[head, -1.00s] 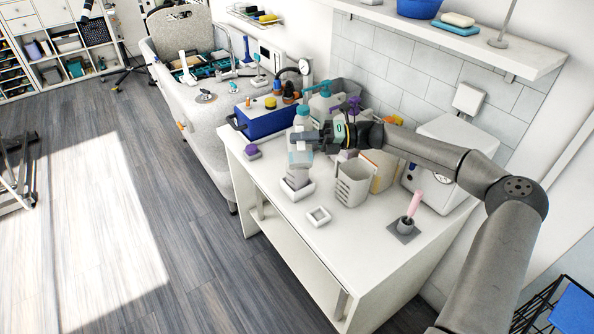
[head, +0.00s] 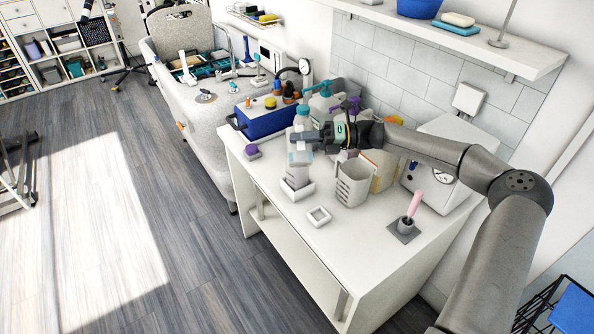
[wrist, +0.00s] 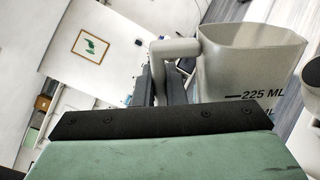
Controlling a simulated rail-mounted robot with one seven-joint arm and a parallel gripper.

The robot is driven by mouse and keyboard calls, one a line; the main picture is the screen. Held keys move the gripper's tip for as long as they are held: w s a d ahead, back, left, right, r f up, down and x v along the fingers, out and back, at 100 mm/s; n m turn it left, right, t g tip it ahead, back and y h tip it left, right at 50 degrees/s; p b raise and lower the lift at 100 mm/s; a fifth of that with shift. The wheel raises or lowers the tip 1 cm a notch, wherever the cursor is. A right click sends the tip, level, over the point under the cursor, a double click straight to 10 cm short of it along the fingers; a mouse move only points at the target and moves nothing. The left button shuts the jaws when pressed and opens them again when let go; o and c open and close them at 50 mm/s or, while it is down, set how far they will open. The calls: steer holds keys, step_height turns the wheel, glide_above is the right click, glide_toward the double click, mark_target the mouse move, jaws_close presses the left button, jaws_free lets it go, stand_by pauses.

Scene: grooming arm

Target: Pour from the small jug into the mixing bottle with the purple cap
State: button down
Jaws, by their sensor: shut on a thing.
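The small jug (wrist: 245,65) is grey and translucent, with a "225 ML" mark. In the wrist view, my gripper (wrist: 165,85) is shut on its handle. In the head view, my gripper (head: 308,142) holds the jug (head: 299,158) over the pale mixing bottle (head: 296,175), which stands in a square white holder (head: 298,193). The jug hides the bottle's top, and I cannot tell if they touch or if liquid is flowing. A purple cap (head: 251,150) sits apart on the table, left of the bottle.
A grey slotted container (head: 353,186) stands right of the bottle. A small square white dish (head: 319,216) lies in front. A blue box (head: 268,121) and spray bottles (head: 322,104) stand behind. A pink-handled tool (head: 413,206) stands at right. The white table's front is clear.

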mark_target(302, 150)
steer(key=shift+s+r+n, duration=0.2)
steer(key=shift+s+n, duration=0.25)
steer(key=shift+n, duration=0.25)
steer(key=shift+f, duration=0.1)
steer(key=f+n+b, duration=0.2)
steer(key=shift+s+n+b, duration=0.3)
steer(key=shift+b, duration=0.1)
steer(key=shift+s+d+f+n+b, duration=0.1)
steer(key=shift+f+n+b, duration=0.1)
steer(key=shift+n+b, duration=0.3)
steer(key=shift+s+f+n+b, duration=0.15)
steer(key=shift+n+b, duration=0.15)
steer(key=shift+n, duration=0.3)
steer(key=shift+r, duration=0.15)
